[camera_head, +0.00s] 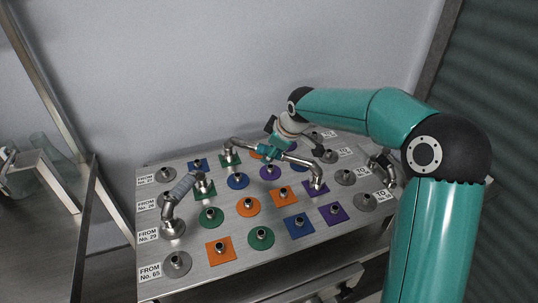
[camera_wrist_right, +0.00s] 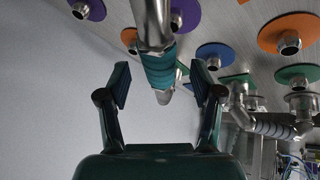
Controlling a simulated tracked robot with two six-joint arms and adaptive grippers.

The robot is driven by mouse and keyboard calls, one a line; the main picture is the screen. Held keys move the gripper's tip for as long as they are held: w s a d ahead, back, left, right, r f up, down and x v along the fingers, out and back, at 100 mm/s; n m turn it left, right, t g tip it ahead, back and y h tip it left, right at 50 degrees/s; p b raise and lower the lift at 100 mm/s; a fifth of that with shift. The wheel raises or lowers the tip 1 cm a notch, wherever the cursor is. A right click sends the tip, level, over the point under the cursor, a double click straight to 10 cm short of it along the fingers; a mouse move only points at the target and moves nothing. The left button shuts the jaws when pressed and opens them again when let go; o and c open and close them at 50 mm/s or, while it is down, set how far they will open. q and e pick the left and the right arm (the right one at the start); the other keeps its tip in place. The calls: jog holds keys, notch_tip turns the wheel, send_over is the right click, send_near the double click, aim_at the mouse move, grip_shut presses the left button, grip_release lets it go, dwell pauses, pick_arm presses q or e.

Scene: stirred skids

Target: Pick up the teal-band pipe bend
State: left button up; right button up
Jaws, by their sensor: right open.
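The teal-band pipe bend (camera_head: 270,150) is a metal pipe with a teal sleeve, spanning fittings near the middle of the board. In the right wrist view its teal band (camera_wrist_right: 159,68) shows beyond and between my fingertips. My right gripper (camera_head: 294,139) is open over the pipe in the head view, and its two fingers stand apart with the band between their lines in the wrist view (camera_wrist_right: 161,82). I see no clear contact. My left gripper is not in view.
The metal board (camera_head: 205,282) carries several fittings on coloured plates. A grey-band pipe bend (camera_head: 180,189) stands at the left, and another pipe (camera_head: 383,166) at the right edge. FROM labels (camera_head: 149,271) line the left side. A metal frame (camera_head: 45,180) stands farther left.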

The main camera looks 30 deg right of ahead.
jog(key=shift+x, duration=1.4)
grip_shut()
jog(key=shift+w+d+r, duration=0.1)
